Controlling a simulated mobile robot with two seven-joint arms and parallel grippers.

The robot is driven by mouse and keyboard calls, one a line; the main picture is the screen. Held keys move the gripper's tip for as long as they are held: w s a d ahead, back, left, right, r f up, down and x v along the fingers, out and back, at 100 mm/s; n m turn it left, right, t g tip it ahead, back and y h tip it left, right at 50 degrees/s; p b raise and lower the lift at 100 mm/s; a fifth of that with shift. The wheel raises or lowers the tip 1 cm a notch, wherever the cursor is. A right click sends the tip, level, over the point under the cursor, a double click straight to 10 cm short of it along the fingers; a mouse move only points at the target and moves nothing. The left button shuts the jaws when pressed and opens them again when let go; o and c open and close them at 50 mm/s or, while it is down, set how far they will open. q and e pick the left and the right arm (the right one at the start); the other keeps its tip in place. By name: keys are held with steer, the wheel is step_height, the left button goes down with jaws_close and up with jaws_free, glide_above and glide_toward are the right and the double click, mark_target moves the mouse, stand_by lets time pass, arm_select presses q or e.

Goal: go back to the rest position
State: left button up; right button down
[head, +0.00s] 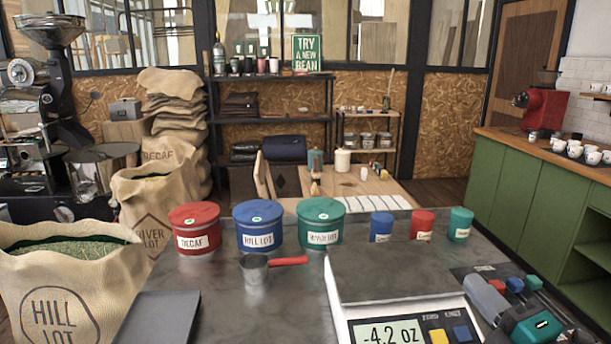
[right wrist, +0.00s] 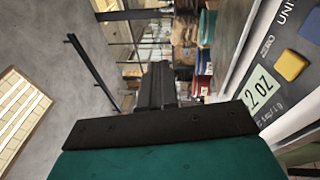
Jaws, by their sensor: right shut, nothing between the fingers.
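My right gripper (head: 476,285) is at the lower right of the head view, right of the scale, with its teal and black body nearest the camera. Its fingers are together and empty. In the right wrist view its dark fingers (right wrist: 156,85) point forward, with the scale (right wrist: 270,75) close beside them on the right. My left gripper is not in view.
The scale (head: 408,330) reads -4.2 oz; its plate is empty. A metal scoop (head: 255,273) with a red handle, red, blue and green canisters (head: 321,224) and smaller tins stand on the counter. Small coloured items (head: 514,285) lie near my right gripper. A sack (head: 65,300) stands left.

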steer(key=s+d+f+m+g+h, duration=0.2)
steer(key=s+f+m+g+h, duration=0.15)
steer(key=f+m+h, duration=0.35)
steer(key=s+d+f+m+g+h, duration=0.2)
steer(key=s+f+m+g+h, duration=0.15)
steer(key=m, duration=0.65)
steer(key=s+a+f+m+g+y, duration=0.25)
steer(key=s+a+f+g, duration=0.2)
steer(key=s, duration=0.35)
steer(key=s+a+f+m+g+y, duration=0.1)
steer(key=s+a+f+g+y, duration=0.25)
steer(key=s+a+f, duration=0.35)
steer(key=w+a+f+t+y, duration=0.1)
steer(key=w+f+t, duration=0.5)
steer(key=w+f, duration=0.1)
steer(key=shift+a+n+t, duration=0.2)
steer(key=shift+n+t, duration=0.1)
steer(key=shift+n, duration=0.05)
steer(key=shift+w, duration=0.1)
